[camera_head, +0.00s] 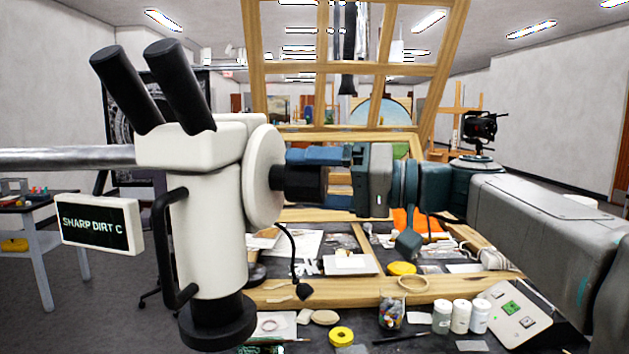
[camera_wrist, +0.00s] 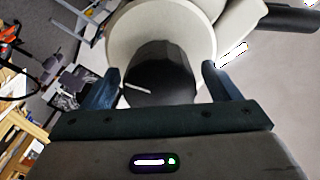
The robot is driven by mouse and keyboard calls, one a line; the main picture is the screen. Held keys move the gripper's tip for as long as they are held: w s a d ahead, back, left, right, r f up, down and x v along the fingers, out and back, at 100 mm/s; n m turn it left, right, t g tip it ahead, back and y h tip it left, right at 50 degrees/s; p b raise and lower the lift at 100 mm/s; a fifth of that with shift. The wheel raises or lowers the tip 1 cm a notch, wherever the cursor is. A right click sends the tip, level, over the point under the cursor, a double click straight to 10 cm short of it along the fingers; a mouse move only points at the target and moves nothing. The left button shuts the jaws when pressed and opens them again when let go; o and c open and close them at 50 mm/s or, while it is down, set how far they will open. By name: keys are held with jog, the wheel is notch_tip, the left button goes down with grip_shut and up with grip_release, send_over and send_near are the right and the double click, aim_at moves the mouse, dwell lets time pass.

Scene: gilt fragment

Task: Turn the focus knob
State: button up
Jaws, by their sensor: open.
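The focus knob (camera_head: 288,180) is a black cylinder on the round cream side plate (camera_head: 263,175) of a white microscope (camera_head: 207,210). In the wrist view the knob (camera_wrist: 160,78) shows end-on between my two blue fingers, with a white mark on its face. My gripper (camera_wrist: 160,70) is open around the knob, with a narrow gap seen at each side. A small display (camera_head: 100,223) on the microscope reads "SHARP DIRT C".
A cluttered worktable lies below, with a wooden frame (camera_head: 350,297), a jar (camera_head: 391,312), white bottles (camera_head: 460,317), yellow tape (camera_head: 341,337) and a white control panel (camera_head: 513,312). A metal boom (camera_head: 65,158) holds the microscope from the left.

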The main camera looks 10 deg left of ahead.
jog(key=shift+d, duration=0.1)
jog(key=d+b, duration=0.2)
jog(key=d, duration=1.1)
jog(key=shift+s+d, duration=0.3)
jog(key=shift+d, duration=0.05)
dwell(1.1)
